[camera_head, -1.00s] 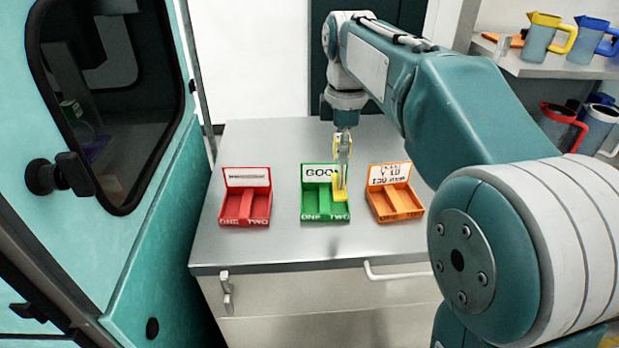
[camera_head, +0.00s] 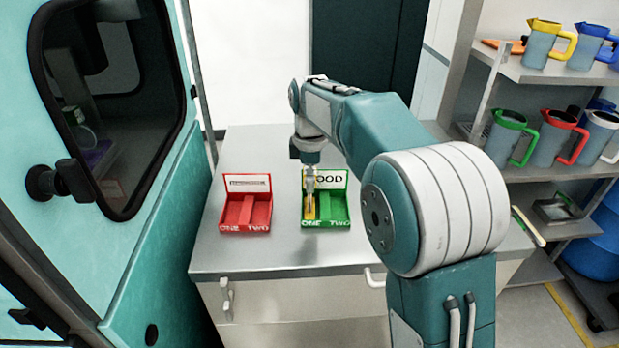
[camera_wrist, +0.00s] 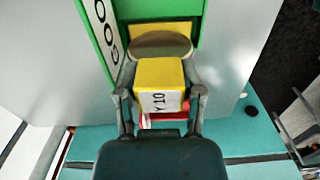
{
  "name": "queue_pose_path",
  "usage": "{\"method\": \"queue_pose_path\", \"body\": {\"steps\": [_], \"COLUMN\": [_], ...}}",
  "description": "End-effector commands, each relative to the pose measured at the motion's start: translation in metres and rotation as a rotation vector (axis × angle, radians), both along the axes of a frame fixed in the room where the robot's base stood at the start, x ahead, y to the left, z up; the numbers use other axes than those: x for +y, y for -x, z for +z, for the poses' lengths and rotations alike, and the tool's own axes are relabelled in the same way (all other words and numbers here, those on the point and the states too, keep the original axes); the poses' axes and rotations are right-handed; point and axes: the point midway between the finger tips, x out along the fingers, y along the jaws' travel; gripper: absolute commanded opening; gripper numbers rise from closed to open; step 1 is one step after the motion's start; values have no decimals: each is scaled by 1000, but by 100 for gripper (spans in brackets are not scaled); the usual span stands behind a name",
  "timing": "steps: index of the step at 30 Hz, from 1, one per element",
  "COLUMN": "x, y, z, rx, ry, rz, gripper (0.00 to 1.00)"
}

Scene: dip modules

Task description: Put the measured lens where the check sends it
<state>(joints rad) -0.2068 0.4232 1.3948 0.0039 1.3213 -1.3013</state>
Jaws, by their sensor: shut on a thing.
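The lens piece is yellow, with a grey-brown oval lens (camera_wrist: 160,45) and a yellow block (camera_wrist: 158,75) labelled "Y 10". My gripper (camera_wrist: 160,95) is shut on the yellow block. In the head view my gripper (camera_head: 310,183) points down at the green tray (camera_head: 338,224), and the yellow piece (camera_head: 310,208) is over or in its left compartment, marked ONE. I cannot tell if it touches the floor. The green tray's sign partly shows "OOD"; its right compartment, TWO, looks empty. The red tray (camera_head: 245,227) to the left looks empty. The orange tray is hidden behind my arm.
The trays stand on a metal cabinet top (camera_head: 275,255). A teal cabinet with a dark window (camera_head: 120,120) stands at the left. Shelves at the right hold several jugs, including a green-handled jug (camera_head: 508,137). The counter in front of the trays is clear.

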Motion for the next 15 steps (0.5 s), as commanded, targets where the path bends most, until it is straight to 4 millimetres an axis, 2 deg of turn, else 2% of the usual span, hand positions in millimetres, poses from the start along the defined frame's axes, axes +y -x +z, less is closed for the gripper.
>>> {"method": "queue_pose_path", "body": {"steps": [7, 8, 9, 10, 15], "x": [1, 1, 1, 1, 1], "y": [0, 0, 0, 0, 0], "z": [-1, -2, -1, -1, -1], "rx": [0, 0, -1, -1, 0], "ry": [1, 1, 1, 1, 1], "rz": [0, 0, 0, 0, 0], "gripper": [0, 54, 72, 84, 84]}}
